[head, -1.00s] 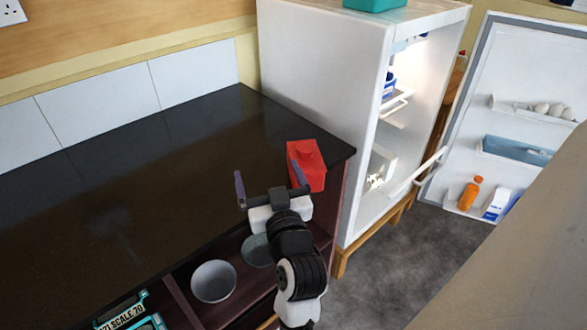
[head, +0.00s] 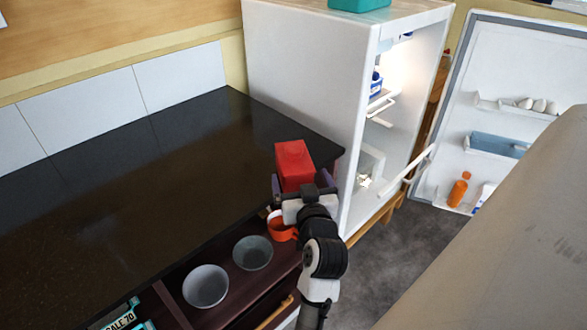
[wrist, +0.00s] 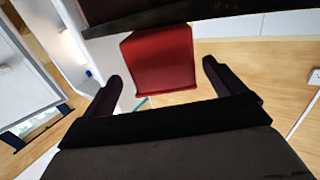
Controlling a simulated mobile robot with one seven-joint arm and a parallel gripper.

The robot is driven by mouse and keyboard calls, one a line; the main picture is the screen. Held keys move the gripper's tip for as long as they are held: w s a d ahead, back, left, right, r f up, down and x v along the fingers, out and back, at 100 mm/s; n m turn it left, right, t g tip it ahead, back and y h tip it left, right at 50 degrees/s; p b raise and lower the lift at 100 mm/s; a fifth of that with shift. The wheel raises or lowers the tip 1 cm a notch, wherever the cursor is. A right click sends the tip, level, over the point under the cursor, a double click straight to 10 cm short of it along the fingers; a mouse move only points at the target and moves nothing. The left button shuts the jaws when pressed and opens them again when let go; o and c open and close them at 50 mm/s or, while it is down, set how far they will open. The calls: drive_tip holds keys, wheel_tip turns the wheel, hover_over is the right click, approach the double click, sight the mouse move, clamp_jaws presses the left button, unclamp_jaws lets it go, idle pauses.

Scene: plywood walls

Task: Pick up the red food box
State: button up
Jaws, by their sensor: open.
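The red food box (head: 293,160) stands at the right end of the dark counter, near its front edge. In the wrist view the red box (wrist: 160,58) shows between and beyond the two fingers, with a gap on each side. My gripper (head: 302,181) is open and empty, in front of the box at the counter's edge. Its fingers line up with the box's left and right sides. The lower front of the box is partly hidden by my gripper in the head view.
The dark counter (head: 150,180) is otherwise clear. Below it, an orange cup (head: 281,228) and two grey bowls, one left (head: 206,286) and one right (head: 252,253), sit on a shelf. An open white fridge (head: 300,75) stands right of the counter, its door (head: 480,60) swung out.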

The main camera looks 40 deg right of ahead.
drive_tip(key=shift+f+p+x, duration=0.2)
drive_tip(key=shift+p+x, duration=0.4)
drive_tip(key=shift+x, duration=0.75)
drive_tip(key=shift+f+p+x, duration=0.2)
drive_tip(key=shift+p+x, duration=0.35)
drive_tip(key=shift+x, duration=0.75)
drive_tip(key=shift+w+a, duration=0.1)
drive_tip(key=shift+a, duration=0.1)
drive_tip(key=c, duration=1.3)
drive_tip(key=shift+r, duration=0.1)
